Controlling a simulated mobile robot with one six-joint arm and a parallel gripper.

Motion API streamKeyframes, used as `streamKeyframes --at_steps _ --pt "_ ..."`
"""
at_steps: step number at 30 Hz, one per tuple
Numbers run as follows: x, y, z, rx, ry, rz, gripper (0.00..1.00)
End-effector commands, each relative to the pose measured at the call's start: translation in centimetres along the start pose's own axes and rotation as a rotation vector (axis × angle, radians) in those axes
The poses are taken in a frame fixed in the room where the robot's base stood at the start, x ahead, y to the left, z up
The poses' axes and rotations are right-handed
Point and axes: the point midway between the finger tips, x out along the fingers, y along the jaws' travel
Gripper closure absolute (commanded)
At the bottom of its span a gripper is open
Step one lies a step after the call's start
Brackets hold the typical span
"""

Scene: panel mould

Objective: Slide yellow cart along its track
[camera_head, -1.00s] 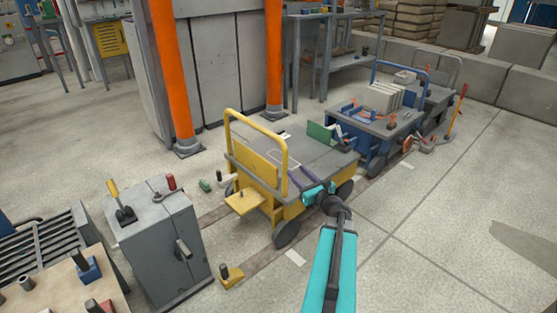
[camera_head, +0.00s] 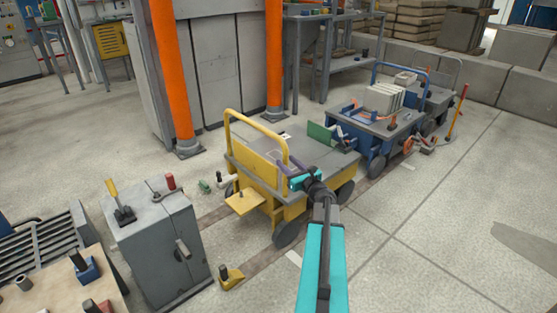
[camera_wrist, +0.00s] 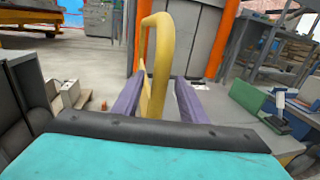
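The yellow cart (camera_head: 265,203) stands on its track (camera_head: 262,254), a dark strip in the floor, with its grey top and upright yellow tube handle (camera_head: 232,117) at the near left end. My gripper (camera_head: 284,167) reaches in from the right to the handle's right post. In the wrist view, the two purple fingers (camera_wrist: 160,98) stand on either side of the yellow handle (camera_wrist: 162,70), with gaps visible. The gripper is open, and contact with the handle cannot be seen.
A blue cart (camera_head: 372,143) loaded with grey slabs stands just behind the yellow cart. A grey cabinet (camera_head: 158,240) with levers is at left. A yellow block (camera_head: 231,277) sits on the floor by the track's near end. The floor at right is clear.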

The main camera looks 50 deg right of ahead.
Motion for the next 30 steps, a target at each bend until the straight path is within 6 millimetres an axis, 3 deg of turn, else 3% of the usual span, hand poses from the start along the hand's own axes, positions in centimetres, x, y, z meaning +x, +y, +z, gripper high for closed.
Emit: streamKeyframes --at_steps 6,15,28,30 --pt "2.8 -0.1 -0.2 0.001 0.0 0.001 0.61" --pt "5.3 -0.1 -0.1 0.0 0.0 0.0 0.61" --pt "5.7 0.0 0.0 0.001 0.0 -0.001 0.61" --pt "5.7 0.0 0.0 0.001 0.0 -0.001 0.71"
